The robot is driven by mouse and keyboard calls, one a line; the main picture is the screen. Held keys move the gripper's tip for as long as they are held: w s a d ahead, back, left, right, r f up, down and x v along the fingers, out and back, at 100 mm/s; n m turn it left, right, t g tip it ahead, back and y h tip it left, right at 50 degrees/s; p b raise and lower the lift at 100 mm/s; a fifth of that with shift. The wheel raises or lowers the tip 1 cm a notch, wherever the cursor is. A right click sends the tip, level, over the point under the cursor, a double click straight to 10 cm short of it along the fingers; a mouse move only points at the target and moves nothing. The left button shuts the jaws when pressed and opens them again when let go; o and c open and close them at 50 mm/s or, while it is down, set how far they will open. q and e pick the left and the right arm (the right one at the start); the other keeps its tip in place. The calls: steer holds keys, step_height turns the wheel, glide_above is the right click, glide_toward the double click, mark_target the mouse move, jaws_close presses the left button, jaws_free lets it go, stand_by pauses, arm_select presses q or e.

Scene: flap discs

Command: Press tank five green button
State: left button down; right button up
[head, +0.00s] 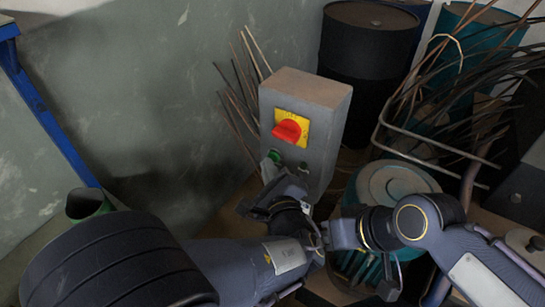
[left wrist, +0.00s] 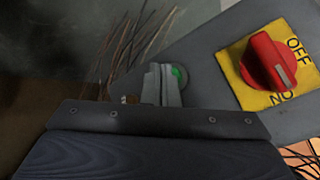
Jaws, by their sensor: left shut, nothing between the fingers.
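A grey control box (head: 310,105) stands upright in the middle of the head view. A red rotary switch (head: 290,130) on a yellow plate is on its front; the switch also shows in the left wrist view (left wrist: 268,62). Below the switch is a green button (head: 274,156), partly hidden by my left gripper (head: 269,164). In the left wrist view the green button (left wrist: 180,76) shows just beside the fingertips of my left gripper (left wrist: 165,70), which is shut and empty. I cannot tell whether the fingers touch the button.
A dark barrel (head: 365,70) stands behind the box. Teal barrels (head: 470,40) and a bundle of thin rods (head: 480,105) fill the right side. A light-lidded teal bin (head: 395,185) stands right of the box. A grey wall (head: 130,90) is at left.

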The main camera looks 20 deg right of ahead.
arm_select(q)
steer(key=shift+w+d, duration=0.3)
steer(key=shift+d, duration=0.05)
stand_by(0.5)
steer(key=shift+s+b, duration=0.1)
steer(key=shift+b, duration=0.2)
steer(key=shift+s+a+b, duration=0.35)
steer(key=shift+s+a, duration=0.1)
steer(key=shift+a, duration=0.2)
steer(key=shift+a, duration=0.1)
steer(key=s+a, duration=0.1)
steer(key=a, duration=0.1)
steer(key=s+a+b, duration=0.1)
steer(key=s, duration=0.1)
steer(key=shift+a, duration=0.4)
stand_by(0.5)
